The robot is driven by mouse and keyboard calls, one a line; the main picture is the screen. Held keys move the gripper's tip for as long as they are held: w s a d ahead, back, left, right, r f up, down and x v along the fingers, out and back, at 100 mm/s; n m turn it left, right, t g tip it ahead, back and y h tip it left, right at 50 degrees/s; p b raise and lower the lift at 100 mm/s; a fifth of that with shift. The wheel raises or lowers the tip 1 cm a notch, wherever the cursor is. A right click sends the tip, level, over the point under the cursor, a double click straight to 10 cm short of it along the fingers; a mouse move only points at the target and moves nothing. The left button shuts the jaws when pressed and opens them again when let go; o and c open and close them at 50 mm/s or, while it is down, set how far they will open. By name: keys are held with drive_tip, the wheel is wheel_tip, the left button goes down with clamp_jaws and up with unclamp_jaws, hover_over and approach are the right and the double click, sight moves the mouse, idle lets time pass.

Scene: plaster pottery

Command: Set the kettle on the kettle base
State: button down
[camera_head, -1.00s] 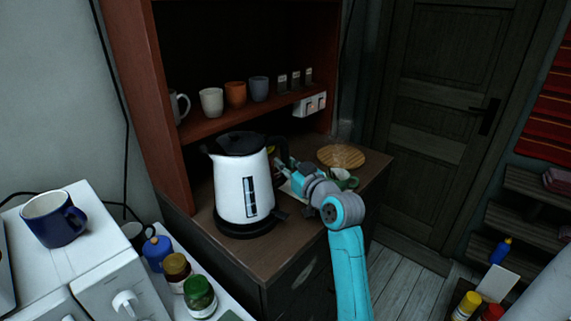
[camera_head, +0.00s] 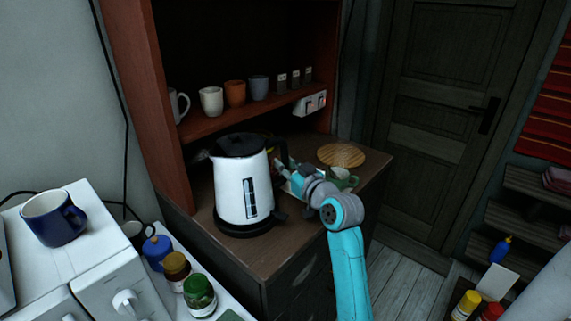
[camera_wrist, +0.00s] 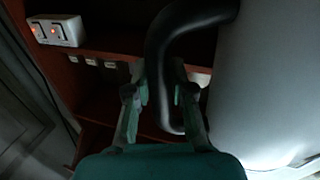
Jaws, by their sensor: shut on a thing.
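The white kettle (camera_head: 243,188) with a black lid stands upright over the black kettle base (camera_head: 246,226) on the brown counter. Its black bottom edge meets the base or is very close to it; I cannot tell if it is fully seated. My gripper (camera_head: 281,168) is at the kettle's right side, at the black handle. In the wrist view my gripper (camera_wrist: 164,95) is shut on the black handle (camera_wrist: 158,50), with the white kettle body (camera_wrist: 262,85) to the right.
A blue mug (camera_head: 54,218) and jars are at left.

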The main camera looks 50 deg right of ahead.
drive_tip(key=shift+f, duration=0.15)
drive_tip(key=c, duration=1.3)
unclamp_jaws()
drive_tip(key=shift+f, duration=0.2)
drive_tip(key=shift+v, duration=5.5)
